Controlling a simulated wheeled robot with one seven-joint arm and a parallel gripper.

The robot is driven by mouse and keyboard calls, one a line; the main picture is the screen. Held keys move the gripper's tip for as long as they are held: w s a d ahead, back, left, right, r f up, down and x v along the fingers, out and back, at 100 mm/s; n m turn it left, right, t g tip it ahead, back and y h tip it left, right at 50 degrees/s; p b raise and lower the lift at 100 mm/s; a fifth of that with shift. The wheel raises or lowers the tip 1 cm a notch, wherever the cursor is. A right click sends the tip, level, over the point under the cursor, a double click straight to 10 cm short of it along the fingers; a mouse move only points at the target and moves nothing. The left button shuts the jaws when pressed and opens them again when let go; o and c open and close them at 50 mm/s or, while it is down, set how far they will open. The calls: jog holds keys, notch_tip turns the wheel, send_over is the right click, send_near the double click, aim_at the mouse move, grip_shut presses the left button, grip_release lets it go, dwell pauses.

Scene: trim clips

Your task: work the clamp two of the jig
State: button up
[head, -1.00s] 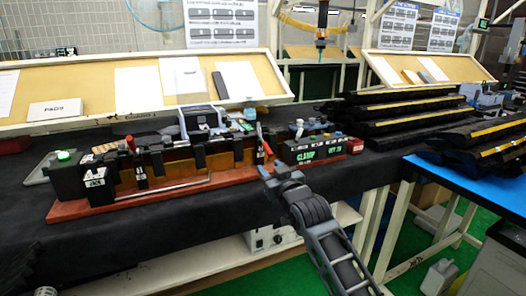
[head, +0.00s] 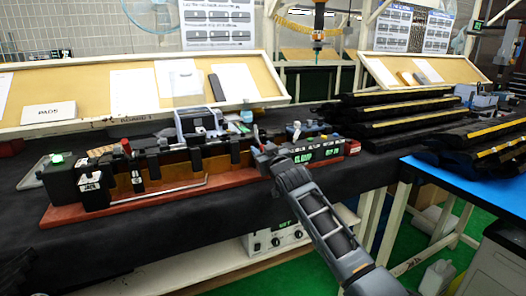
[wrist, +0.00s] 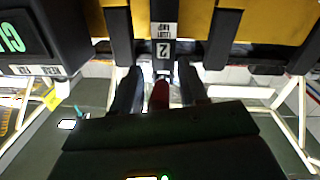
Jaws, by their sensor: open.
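The jig has a rust-red base (head: 165,197) and an orange-brown bar (head: 215,166) with black blocks along it. Another clamp with a red handle (head: 126,145) stands farther left.
A black box with a green display (head: 303,157) adjoins the jig on the right. A black box with a green light (head: 66,177) is at its left end. A grey machine (head: 198,122) stands behind. The dark bench in front of the jig is clear.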

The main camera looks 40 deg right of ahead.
jog(key=shift+c, duration=0.3)
grip_shut()
dwell(0.4)
